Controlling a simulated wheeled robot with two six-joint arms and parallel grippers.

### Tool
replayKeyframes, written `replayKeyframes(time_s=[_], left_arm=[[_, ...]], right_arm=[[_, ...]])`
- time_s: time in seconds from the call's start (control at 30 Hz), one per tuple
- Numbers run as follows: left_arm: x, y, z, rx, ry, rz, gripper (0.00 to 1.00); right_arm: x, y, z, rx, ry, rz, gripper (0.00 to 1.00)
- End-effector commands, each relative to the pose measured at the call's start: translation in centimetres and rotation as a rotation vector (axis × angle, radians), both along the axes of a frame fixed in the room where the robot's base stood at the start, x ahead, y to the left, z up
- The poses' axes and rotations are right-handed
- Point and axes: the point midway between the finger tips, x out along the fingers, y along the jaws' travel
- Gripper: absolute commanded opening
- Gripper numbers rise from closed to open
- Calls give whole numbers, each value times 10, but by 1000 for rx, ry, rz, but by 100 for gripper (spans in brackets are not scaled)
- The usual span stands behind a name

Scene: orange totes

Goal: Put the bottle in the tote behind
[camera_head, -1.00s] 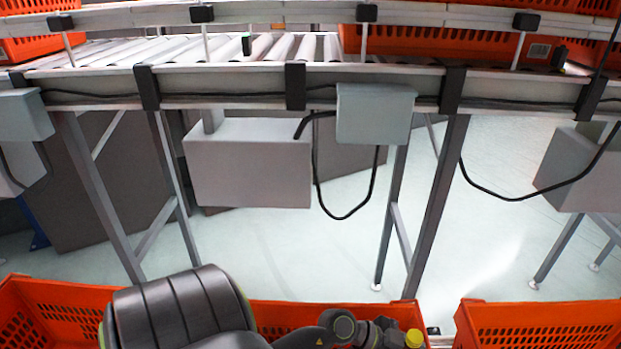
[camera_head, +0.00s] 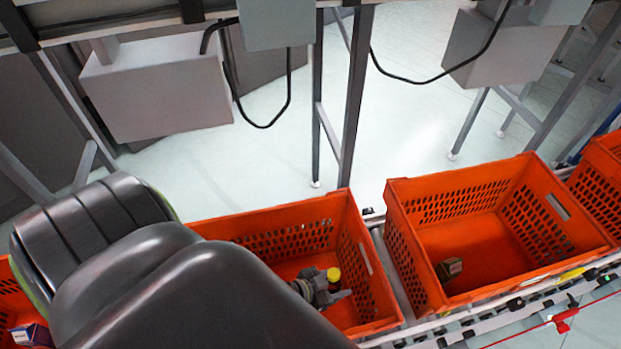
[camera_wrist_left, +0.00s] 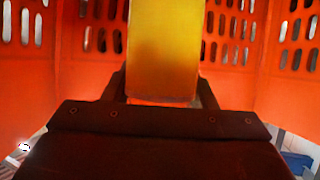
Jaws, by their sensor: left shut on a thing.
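My left gripper (camera_head: 322,286) is over the orange tote (camera_head: 345,225) in the middle of the head view, inside its walls. It is shut on the yellow bottle (camera_head: 333,275), of which only a small yellow part shows there. In the left wrist view the yellow bottle (camera_wrist_left: 163,50) stands between the dark fingers, with the tote's orange slotted walls around it. The large dark link of my arm hides the left part of this tote. My right gripper is not in view.
Another orange tote (camera_head: 400,195) stands to the right, holding a small brown box (camera_head: 449,268). Part of a further tote (camera_head: 605,165) shows at the right edge. A dark blue box (camera_head: 32,335) lies at the lower left. Grey conveyor legs (camera_head: 352,95) stand behind.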

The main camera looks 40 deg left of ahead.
Motion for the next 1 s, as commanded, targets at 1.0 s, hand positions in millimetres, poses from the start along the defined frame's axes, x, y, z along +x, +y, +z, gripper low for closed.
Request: replayKeyframes(time_s=[1.0], left_arm=[[1, 0, -99, -1, -3, -1, 13]], right_arm=[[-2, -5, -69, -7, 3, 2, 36]])
